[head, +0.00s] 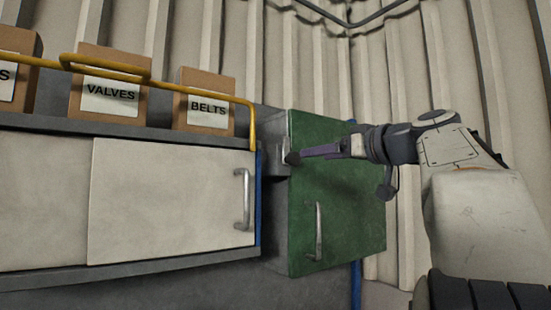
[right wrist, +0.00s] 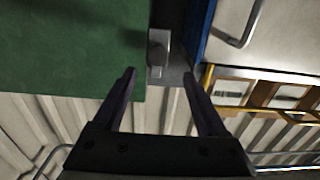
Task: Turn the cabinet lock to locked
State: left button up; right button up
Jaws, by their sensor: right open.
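The green cabinet door (head: 335,215) is on the right in the head view and at upper left in the right wrist view (right wrist: 70,50). A grey metal lock piece (head: 285,148) sits at the door's upper left edge, partly behind my fingertip. In the right wrist view the lock (right wrist: 158,52) shows as a small metal plate with a knob or lever. My right gripper (head: 294,157) is open, its dark fingers pointing at the lock. In the right wrist view the lock is just beyond the gap between the fingertips (right wrist: 159,75); no contact is visible. My left gripper is out of view.
A door handle (head: 318,232) stands out from the green door below my gripper. To the left is a pale sliding-door cabinet (head: 160,200) with a yellow rail (head: 195,88) and labelled boxes (head: 205,100) on top. A corrugated wall (head: 240,50) is behind.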

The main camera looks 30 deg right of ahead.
aim_at(296, 157)
jog(key=w+p, duration=0.1)
jog(key=w, duration=0.2)
jog(key=w+p, duration=0.2)
jog(key=w, duration=0.1)
jog(key=w+a+p, duration=0.1)
jog(key=w+p, duration=0.1)
jog(key=w, duration=0.1)
jog(key=shift+r, duration=0.25)
jog(key=shift+w+f+p, duration=0.15)
jog(key=shift+w+p, duration=0.25)
jog(key=shift+w, duration=0.1)
grip_shut()
